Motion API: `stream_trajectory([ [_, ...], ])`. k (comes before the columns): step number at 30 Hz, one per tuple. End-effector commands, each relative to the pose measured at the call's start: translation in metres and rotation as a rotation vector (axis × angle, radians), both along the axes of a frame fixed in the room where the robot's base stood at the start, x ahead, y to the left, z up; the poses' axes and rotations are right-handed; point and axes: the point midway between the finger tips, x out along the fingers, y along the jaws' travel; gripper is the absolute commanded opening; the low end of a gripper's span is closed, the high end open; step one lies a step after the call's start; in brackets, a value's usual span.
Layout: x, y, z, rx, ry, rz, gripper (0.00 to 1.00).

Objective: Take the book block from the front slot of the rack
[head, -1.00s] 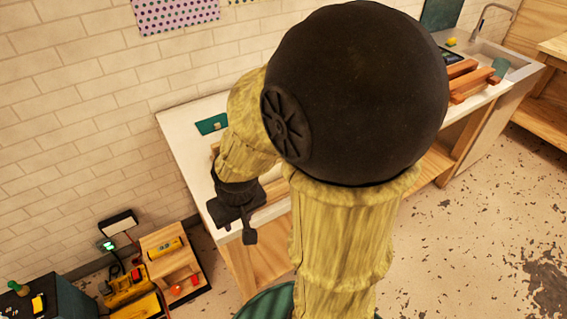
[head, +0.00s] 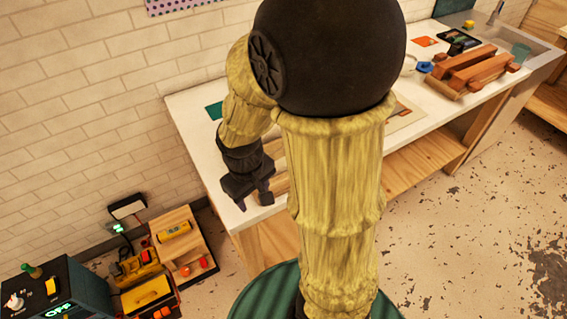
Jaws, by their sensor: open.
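My gripper (head: 254,198) hangs over the left front end of the white-topped bench (head: 205,165), fingers pointing down. It is open, with nothing seen between its fingers. Pale wooden pieces (head: 280,178) show just right of my gripper, partly hidden behind my arm. They may be part of the rack, but I cannot tell. I cannot make out the book block or the front slot; my arm covers much of the bench's middle.
A wooden press-like frame with reddish bars (head: 478,72) stands on the bench's right part, near a blue item (head: 425,67), a teal cup (head: 520,52) and the sink. A wooden stand (head: 180,240) and yellow equipment (head: 146,290) are at lower left. Open floor lies right.

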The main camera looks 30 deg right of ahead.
Motion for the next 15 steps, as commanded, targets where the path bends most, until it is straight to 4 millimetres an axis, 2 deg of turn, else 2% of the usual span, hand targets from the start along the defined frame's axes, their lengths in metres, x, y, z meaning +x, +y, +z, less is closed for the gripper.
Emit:
stream_trajectory([
  [8,0.032,0.007,0.0,-0.327,0.375,0.554,0.53],
  [15,0.081,0.016,0.015,-0.72,0.673,0.945,0.53],
])
